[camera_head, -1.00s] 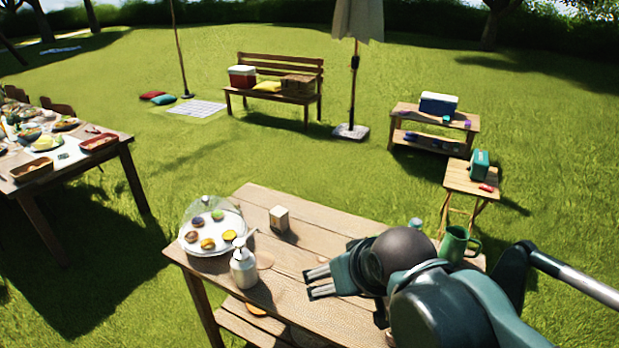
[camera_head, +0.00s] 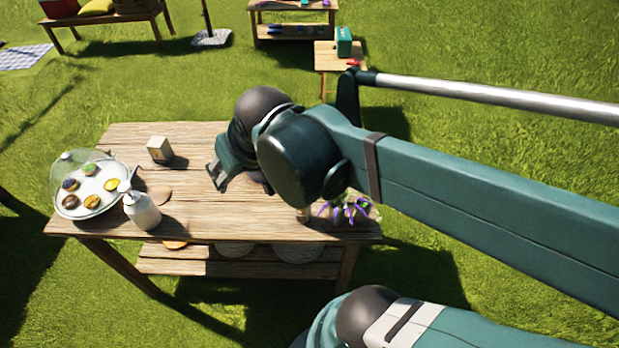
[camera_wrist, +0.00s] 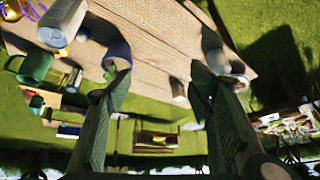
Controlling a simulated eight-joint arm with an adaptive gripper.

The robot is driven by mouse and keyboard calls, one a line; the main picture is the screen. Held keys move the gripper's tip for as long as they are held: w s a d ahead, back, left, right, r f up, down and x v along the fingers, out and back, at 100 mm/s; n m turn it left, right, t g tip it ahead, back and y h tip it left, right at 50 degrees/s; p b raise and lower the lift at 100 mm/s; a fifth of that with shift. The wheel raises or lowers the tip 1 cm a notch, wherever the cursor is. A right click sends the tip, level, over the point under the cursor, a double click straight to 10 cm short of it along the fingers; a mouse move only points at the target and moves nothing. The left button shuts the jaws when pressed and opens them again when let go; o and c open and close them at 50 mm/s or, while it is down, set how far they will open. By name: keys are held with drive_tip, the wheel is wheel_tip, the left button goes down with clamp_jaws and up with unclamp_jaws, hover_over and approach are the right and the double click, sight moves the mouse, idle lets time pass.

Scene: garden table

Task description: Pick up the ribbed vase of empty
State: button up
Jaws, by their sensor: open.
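I cannot pick out the ribbed vase with certainty. In the wrist view a blue-purple round vessel (camera_wrist: 117,53) stands by the left finger; it may be the vase, but its ribs are not clear. My gripper (camera_head: 215,176) is over the middle of the wooden table (camera_head: 200,225) in the head view. In the wrist view my gripper (camera_wrist: 160,82) has its two fingers wide apart, with nothing held between them. My arm hides part of the tabletop on the right in the head view.
Around the tabletop stand a domed dish of pastries (camera_head: 93,190), a white pump bottle (camera_head: 142,209), a small box (camera_head: 159,150) and purple flowers (camera_head: 347,209). A green mug (camera_wrist: 35,66) and a can (camera_wrist: 62,20) show in the wrist view. The table's left-centre is fairly clear.

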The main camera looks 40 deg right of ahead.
drive_tip(key=w+d+f+m+g, duration=0.2)
drive_tip(key=w+d+f+m, duration=0.15)
drive_tip(key=d, duration=0.45)
drive_tip(key=w+d+f+m+g, duration=0.2)
drive_tip(key=d+f+m, duration=0.25)
drive_tip(key=d, duration=0.25)
drive_tip(key=d+f+m+g+p, duration=0.1)
drive_tip(key=d+f+m+g, duration=0.1)
drive_tip(key=d+f+m, duration=0.4)
drive_tip(key=shift+s+d+f+m, duration=0.4)
drive_tip(key=shift+d+f, duration=2.1)
drive_tip(key=shift+d, duration=1.05)
drive_tip(key=shift+f, duration=1.25)
drive_tip(key=shift+a+f+b, duration=0.1)
drive_tip(key=shift+f+b, duration=0.25)
drive_tip(key=shift+f, duration=2.3)
